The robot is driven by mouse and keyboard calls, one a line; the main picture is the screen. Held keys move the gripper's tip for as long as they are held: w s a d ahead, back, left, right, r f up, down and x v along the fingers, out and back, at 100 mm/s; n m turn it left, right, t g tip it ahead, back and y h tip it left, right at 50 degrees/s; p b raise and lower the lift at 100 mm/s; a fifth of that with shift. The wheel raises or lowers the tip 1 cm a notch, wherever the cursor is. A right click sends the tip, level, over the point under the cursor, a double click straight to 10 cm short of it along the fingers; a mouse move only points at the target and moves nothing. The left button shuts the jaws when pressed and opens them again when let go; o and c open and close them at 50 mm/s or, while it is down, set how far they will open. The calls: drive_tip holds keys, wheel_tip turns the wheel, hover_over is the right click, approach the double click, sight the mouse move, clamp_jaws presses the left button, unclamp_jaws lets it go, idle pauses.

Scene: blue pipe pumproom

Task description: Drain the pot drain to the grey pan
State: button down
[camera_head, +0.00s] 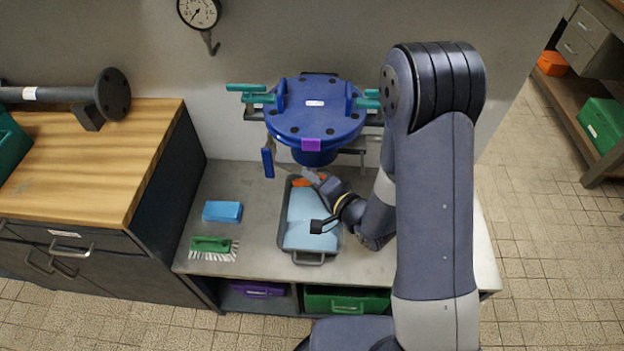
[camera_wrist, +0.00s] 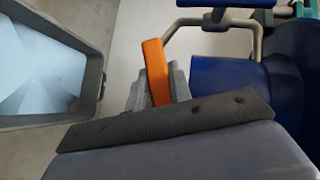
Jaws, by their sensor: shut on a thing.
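The blue pot (camera_head: 312,115) hangs on the wall bracket with its lid on, and its side shows in the wrist view (camera_wrist: 235,90). The grey pan (camera_head: 310,258) lies on the bench below and in front of it, holding pale blue liquid (camera_head: 308,218). The pan's rim also shows in the wrist view (camera_wrist: 88,75). My gripper (camera_head: 309,179) is low beside the pot, above the pan's far end. It is shut on an orange handle (camera_head: 301,182), which stands out between the fingers in the wrist view (camera_wrist: 155,62). The handle's attachment and the drain outlet are hidden.
A blue lever (camera_head: 267,162) hangs at the pot's left. A blue sponge (camera_head: 222,211) and green brush (camera_head: 212,246) lie left of the pan. A wooden-topped cabinet (camera_head: 90,165) stands at the left. A gauge (camera_head: 199,12) is on the wall.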

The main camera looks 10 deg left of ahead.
drive_tip(key=shift+h, duration=0.3)
drive_tip(key=shift+n+g+h+p, duration=0.4)
drive_tip(key=shift+n+h, duration=0.5)
drive_tip(key=shift+h, duration=0.1)
drive_tip(key=shift+n+h, duration=0.8)
drive_tip(key=shift+h, duration=0.4)
drive_tip(key=shift+n+g+h, duration=0.4)
drive_tip(key=shift+h, duration=0.4)
drive_tip(key=h+p, duration=0.1)
drive_tip(key=p, duration=0.2)
drive_tip(key=n+h+p, duration=0.1)
drive_tip(key=p, duration=0.3)
drive_tip(key=shift+r+n+h, duration=0.25)
drive_tip(key=shift+n+h, duration=0.05)
drive_tip(key=shift+h, duration=0.1)
drive_tip(key=h+p, duration=0.1)
drive_tip(key=p, duration=0.2)
drive_tip(key=shift+f+n+p, duration=0.15)
drive_tip(key=shift+n+p, duration=0.15)
drive_tip(key=shift+p, duration=0.05)
drive_tip(key=shift+f+h, duration=0.15)
drive_tip(key=shift+h, duration=0.15)
drive_tip(key=shift+d, duration=0.1)
